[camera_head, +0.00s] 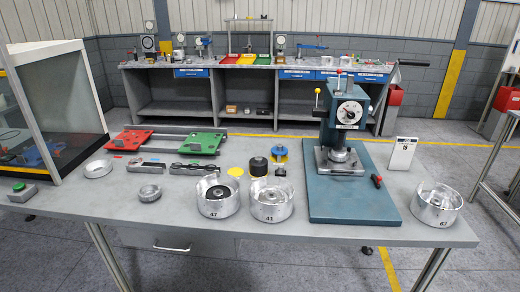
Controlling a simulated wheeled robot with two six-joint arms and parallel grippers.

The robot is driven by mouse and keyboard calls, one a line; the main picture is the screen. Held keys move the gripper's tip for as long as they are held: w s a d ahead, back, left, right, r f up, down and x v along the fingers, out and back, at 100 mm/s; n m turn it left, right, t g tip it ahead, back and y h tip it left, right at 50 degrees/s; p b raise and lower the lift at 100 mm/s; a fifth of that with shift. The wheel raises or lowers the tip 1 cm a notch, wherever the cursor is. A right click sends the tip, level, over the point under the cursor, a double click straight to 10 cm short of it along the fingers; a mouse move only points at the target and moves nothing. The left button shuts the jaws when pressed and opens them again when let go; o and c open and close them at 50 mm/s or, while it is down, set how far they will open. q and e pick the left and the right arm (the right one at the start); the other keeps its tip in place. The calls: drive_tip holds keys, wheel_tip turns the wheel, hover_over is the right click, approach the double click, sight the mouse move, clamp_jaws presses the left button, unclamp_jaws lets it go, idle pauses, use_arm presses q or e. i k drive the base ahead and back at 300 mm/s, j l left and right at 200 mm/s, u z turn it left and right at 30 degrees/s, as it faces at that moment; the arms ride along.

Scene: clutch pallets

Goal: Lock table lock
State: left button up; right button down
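A teal press (350,113) with a dial gauge stands on a teal base plate (350,207) at the right of the grey worktable (290,231). A metal fixture (340,157) sits under its head. A small dark lever with a red end (376,180) is at the right edge of the base plate; it may be the table lock, but I cannot tell for sure or read its setting. Neither of my grippers is in view.
Metal cups (220,208), (270,212) and (435,217) stand near the front edge. Red (134,139) and green (200,143) pallets lie at the back left. A sign (403,153) stands right of the press. A glass-sided cabinet (60,100) is at the left.

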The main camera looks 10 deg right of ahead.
sight(376, 180)
drive_tip(key=i+l, duration=0.15)
drive_tip(key=l, duration=0.2)
drive_tip(key=i+l, duration=0.1)
drive_tip(key=l, duration=0.25)
drive_tip(key=i+l, duration=0.15)
drive_tip(key=l, duration=0.2)
drive_tip(key=i+l, duration=0.15)
drive_tip(key=l, duration=0.2)
drive_tip(key=i+l, duration=0.1)
drive_tip(key=l, duration=0.2)
drive_tip(key=i+l, duration=0.15)
drive_tip(key=l, duration=0.2)
